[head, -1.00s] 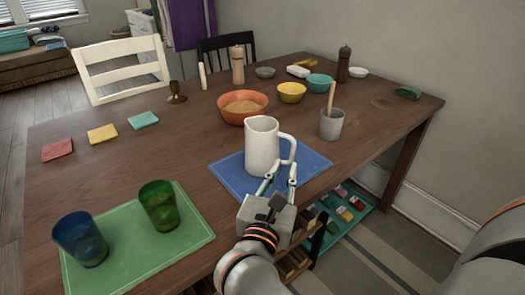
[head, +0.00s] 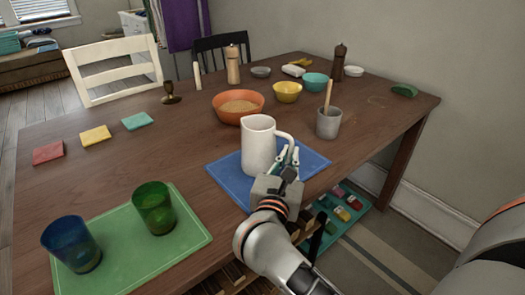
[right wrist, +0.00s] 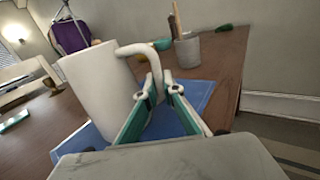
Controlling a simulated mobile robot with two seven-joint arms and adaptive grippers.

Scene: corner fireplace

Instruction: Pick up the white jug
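The white jug (head: 258,146) stands upright on the blue mat (head: 228,180) near the table's front edge. Its handle points right in the head view. My right gripper (head: 289,156) is at the handle, with one finger on each side of it. In the right wrist view the jug (right wrist: 95,90) is at the left, and the fingertips of my right gripper (right wrist: 162,92) lie close against the handle, which fills the narrow gap between them. The jug's base still rests on the mat. My left gripper is not in view.
A grey cup (head: 328,123) with a stick stands right of the jug. An orange bowl (head: 238,107) is behind it. A blue glass (head: 72,245) and a green glass (head: 153,208) stand on a green mat (head: 125,262) at the left. The wooden table (head: 185,150) is clear left of the jug.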

